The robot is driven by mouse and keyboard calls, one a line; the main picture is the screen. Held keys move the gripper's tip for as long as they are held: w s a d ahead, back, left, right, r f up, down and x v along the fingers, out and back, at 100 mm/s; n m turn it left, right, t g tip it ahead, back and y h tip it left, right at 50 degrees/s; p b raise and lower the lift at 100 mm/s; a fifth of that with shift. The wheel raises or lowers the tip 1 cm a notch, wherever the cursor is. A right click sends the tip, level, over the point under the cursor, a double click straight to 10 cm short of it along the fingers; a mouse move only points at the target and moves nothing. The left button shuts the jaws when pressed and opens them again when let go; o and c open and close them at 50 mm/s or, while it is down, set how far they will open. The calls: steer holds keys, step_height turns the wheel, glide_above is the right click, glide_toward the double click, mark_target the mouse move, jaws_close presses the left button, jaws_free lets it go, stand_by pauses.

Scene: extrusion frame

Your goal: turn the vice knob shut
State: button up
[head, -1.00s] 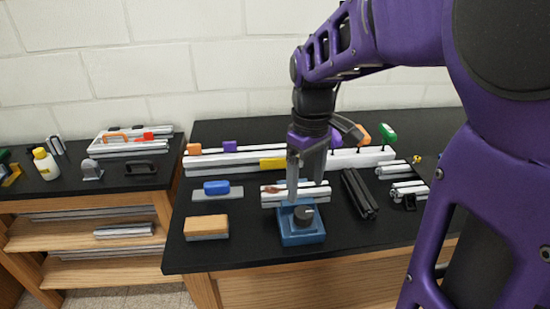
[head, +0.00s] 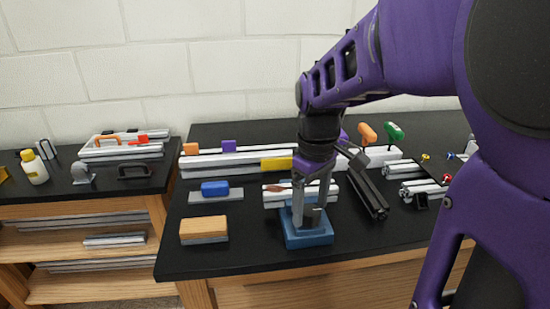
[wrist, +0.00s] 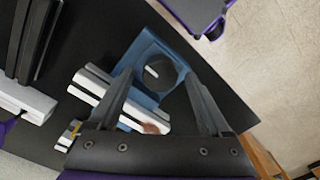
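The blue vice (head: 308,238) stands near the front edge of the black bench. Its dark round knob (wrist: 158,73) has a white mark and shows between my finger ends in the wrist view. A silver extrusion piece (head: 273,196) with a reddish-brown patch lies at the back of the vice. My gripper (head: 310,214) points down over the vice, its fingers apart on either side of the knob. I cannot tell whether a finger touches the knob. In the head view, the fingers partly hide the knob.
A sanding block (head: 204,229) and a blue-handled tool (head: 215,189) lie left of the vice. Black extrusions (head: 368,192) lie close on its right. A long silver extrusion (head: 235,159) runs behind. The bench's front edge is close to the vice.

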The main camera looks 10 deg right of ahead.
jaws_close()
steer(key=shift+r+m+p, duration=0.15)
steer(key=shift+m+p, duration=0.5)
steer(key=shift+m, duration=0.95)
steer(key=shift+o, duration=0.5)
jaws_free()
step_height(320, 180, up, 10)
steer(key=p, duration=0.9)
step_height(320, 180, up, 7)
glide_above(310, 210)
steer(key=shift+r, duration=0.1)
